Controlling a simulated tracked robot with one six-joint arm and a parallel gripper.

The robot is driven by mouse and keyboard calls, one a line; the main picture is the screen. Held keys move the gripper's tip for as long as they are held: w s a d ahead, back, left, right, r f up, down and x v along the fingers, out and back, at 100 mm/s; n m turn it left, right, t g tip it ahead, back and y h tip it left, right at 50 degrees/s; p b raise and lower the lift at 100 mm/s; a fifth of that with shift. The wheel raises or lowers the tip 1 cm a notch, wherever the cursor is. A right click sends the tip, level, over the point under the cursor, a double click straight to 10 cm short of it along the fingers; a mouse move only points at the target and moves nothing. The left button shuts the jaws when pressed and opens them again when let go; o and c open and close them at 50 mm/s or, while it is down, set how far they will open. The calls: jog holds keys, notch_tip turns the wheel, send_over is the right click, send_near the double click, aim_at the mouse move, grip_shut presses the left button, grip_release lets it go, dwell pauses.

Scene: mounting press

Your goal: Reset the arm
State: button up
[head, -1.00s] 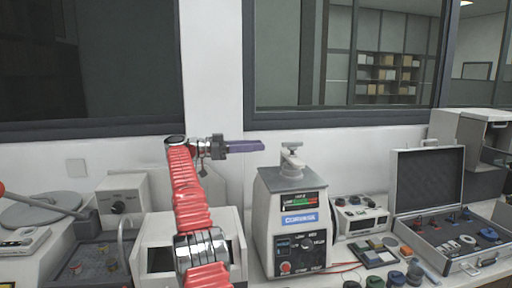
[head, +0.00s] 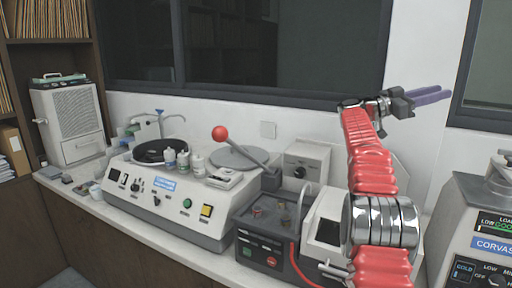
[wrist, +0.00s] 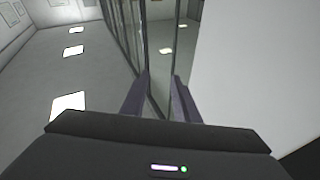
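My arm is red and ribbed with a silver banded joint, and stands raised in front of the bench in the head view. My gripper (head: 447,93) has a dark body and purple fingers, and points to the right, well above the bench. In the wrist view my gripper (wrist: 160,82) shows its two fingers apart with nothing between them. The wrist camera looks along the window and the ceiling, tilted.
The mounting press (head: 480,215) stands at the right edge, cut off. A grinder-polisher (head: 160,203) with bottles (head: 183,163) fills the left bench. A red-knobbed lever (head: 220,133) rises near a small dark machine (head: 262,240). The space around the gripper is clear of bench items.

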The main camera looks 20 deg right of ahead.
jog(key=w+a+r+n+t, duration=0.5)
jog(key=w+a+t, duration=0.1)
jog(key=a+t, duration=0.25)
jog(key=w+a+r+n+t, duration=0.5)
jog(key=w+a+n+t, duration=0.15)
jog(key=t, duration=0.35)
jog(key=a+f+n+t+y, duration=0.35)
jog(key=a+y, duration=0.35)
jog(key=a, duration=0.4)
jog(key=a+f+n+t+y, duration=0.3)
jog(key=a+n+y, duration=0.25)
jog(key=a, duration=0.55)
jog(key=s+a+f+n+g+y, duration=0.2)
jog(key=s+a+f+g+y, duration=0.15)
jog(key=s+a+f, duration=0.55)
jog(key=s+a+f+n+g+y, duration=0.15)
jog(key=s+a+f+y, duration=0.25)
jog(key=s+a+f, duration=0.5)
jog(key=s+a+f+g, duration=0.1)
jog(key=s+f+g, duration=0.6)
jog(key=s+f, duration=1.1)
notch_tip(320, 180, down, 4)
jog(key=shift+s+a+f, duration=0.1)
jog(key=shift+s+a, duration=0.2)
jog(key=shift+s, duration=0.1)
